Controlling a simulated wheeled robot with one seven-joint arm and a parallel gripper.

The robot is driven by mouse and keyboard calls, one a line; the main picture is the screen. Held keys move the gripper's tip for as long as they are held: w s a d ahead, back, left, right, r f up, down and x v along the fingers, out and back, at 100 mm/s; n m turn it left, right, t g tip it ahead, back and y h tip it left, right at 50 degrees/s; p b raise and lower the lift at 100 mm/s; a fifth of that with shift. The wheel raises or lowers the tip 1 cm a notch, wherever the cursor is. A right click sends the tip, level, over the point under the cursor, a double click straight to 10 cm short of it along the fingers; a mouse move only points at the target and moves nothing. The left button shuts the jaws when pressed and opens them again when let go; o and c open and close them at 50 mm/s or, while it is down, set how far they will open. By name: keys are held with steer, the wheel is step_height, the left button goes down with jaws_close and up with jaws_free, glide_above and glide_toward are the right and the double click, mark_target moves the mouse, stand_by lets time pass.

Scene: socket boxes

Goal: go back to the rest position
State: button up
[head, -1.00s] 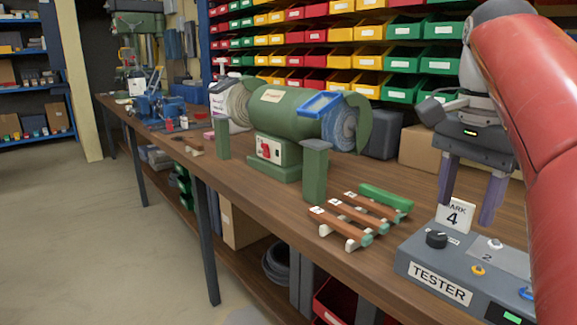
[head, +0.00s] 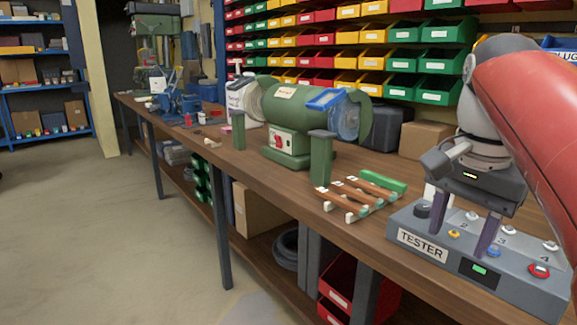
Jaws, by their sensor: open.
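My gripper (head: 461,241) is at the right of the head view. Its two dark fingers are apart, point down, and nothing shows between them. In the picture they overlap the grey tester box (head: 440,268); I cannot tell whether they touch it. The tester has a black knob, several coloured buttons and a lit green display. My red arm comes in from the upper right. A white card (head: 430,196) behind the tester is mostly hidden by my gripper.
The green bench grinder (head: 290,122) stands on the wooden bench (head: 262,178). A small rack with brown and green sticks (head: 358,198) lies left of the tester. A cardboard box (head: 426,140) and shelves of coloured bins are behind. The floor at left is clear.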

steer(key=s+a+f+n+t, duration=0.1)
steer(key=s+a+f+n, duration=0.1)
steer(key=f, duration=0.5)
steer(key=s+a+f+n+t, duration=0.2)
steer(key=a+f+n, duration=0.1)
steer(key=f+n, duration=0.2)
steer(key=s+a+f+n+t, duration=0.1)
steer(key=s+a+f+n, duration=0.2)
steer(key=f, duration=0.6)
steer(key=shift+f+n, duration=0.15)
steer(key=shift+n, duration=0.25)
